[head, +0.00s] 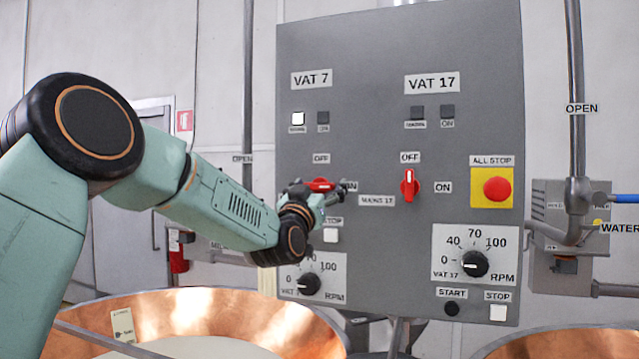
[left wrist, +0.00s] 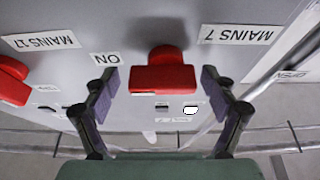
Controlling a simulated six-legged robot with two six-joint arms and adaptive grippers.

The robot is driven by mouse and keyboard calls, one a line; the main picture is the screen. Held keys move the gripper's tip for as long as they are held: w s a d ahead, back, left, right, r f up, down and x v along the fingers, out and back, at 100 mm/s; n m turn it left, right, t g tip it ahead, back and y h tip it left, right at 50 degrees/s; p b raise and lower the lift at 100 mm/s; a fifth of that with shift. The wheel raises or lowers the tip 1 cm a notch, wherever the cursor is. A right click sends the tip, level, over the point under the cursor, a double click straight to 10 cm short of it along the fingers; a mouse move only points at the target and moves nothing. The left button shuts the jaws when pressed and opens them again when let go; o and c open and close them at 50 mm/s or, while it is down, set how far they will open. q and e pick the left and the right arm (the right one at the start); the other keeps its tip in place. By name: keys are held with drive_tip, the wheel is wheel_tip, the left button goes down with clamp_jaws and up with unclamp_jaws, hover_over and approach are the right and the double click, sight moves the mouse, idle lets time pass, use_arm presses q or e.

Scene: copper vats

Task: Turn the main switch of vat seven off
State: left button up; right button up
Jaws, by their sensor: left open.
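The red main switch of vat seven (head: 320,184) sits on the grey panel under the VAT 7 label (head: 312,79). Its handle lies horizontal, towards the ON label. The OFF label (head: 321,158) is above it. My left gripper (head: 318,193) is at this switch and partly hides it. In the left wrist view, the red handle (left wrist: 163,78) shows upside down between the two open fingers (left wrist: 159,92), with a gap on both sides. The MAINS 7 label (left wrist: 238,35) is beside it. My right gripper is not in view.
The vat 17 switch (head: 410,185) stands upright at OFF, to the right. The red all-stop button (head: 496,188) is further right. Speed knobs (head: 474,263) and start and stop buttons are below. Copper vats (head: 180,310) stand in front; pipes (head: 577,100) run at the right.

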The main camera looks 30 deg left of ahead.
use_arm(q)
drive_tip(key=shift+s+a, duration=0.1)
drive_tip(key=shift+a, duration=0.25)
drive_tip(key=shift+w+d, duration=0.2)
drive_tip(key=shift+d, duration=0.2)
drive_tip(key=c, duration=0.4)
drive_tip(key=shift+s+a, duration=0.1)
drive_tip(key=shift+a, duration=0.2)
drive_tip(key=c, duration=0.5)
drive_tip(key=shift+d, duration=0.15)
drive_tip(key=shift+c, duration=1.3)
